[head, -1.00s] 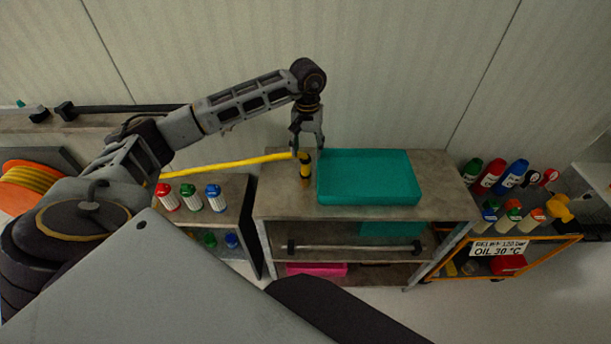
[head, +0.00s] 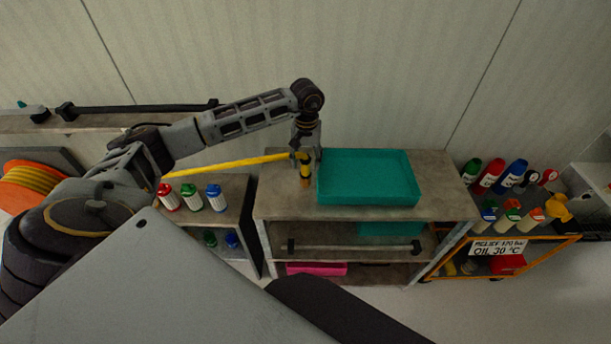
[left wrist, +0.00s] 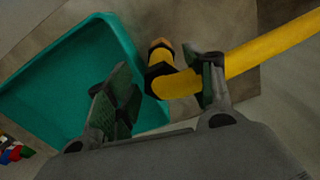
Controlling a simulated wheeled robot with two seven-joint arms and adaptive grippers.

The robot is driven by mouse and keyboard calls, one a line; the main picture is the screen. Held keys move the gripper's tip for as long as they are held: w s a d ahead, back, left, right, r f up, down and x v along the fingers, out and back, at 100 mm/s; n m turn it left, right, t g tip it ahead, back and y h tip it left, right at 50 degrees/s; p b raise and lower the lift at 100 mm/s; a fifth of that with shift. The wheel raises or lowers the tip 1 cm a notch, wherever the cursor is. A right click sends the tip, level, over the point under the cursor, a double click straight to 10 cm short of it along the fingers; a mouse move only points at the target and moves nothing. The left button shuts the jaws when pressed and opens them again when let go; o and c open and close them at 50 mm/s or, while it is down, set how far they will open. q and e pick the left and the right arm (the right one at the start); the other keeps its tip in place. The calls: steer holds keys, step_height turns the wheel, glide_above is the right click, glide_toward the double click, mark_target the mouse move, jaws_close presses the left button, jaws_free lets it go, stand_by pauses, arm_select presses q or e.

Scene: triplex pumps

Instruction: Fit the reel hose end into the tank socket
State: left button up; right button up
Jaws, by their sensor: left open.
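The yellow reel hose (head: 225,164) runs from the orange reel (head: 32,186) at the left to the shelf top. Its end (head: 305,170) bends down there, with a black collar and a brass-coloured tip. In the left wrist view the hose end (left wrist: 160,66) lies between the open fingers, nearer the right finger. My left gripper (head: 306,158) is open and pointing down over the hose end; it also shows in the left wrist view (left wrist: 165,88). The hose passes behind or beside the right finger; contact is unclear. I cannot make out the tank socket. My right gripper is not in view.
A teal tray (head: 370,178) stands on the shelf unit (head: 440,170) right beside the gripper. Several capped bottles (head: 190,198) stand on a lower cabinet at the left. An orange-framed cart (head: 500,250) with bottles is at the right.

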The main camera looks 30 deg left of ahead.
mark_target(306, 167)
arm_select(q)
steer(key=shift+f, duration=0.5)
steer(key=shift+a+f, duration=0.1)
steer(key=shift+f, duration=1.1)
steer(key=shift+f+p, duration=0.2)
steer(key=shift+p, duration=0.1)
steer(key=shift+c, duration=0.2)
steer(key=c, duration=1)
jaws_close()
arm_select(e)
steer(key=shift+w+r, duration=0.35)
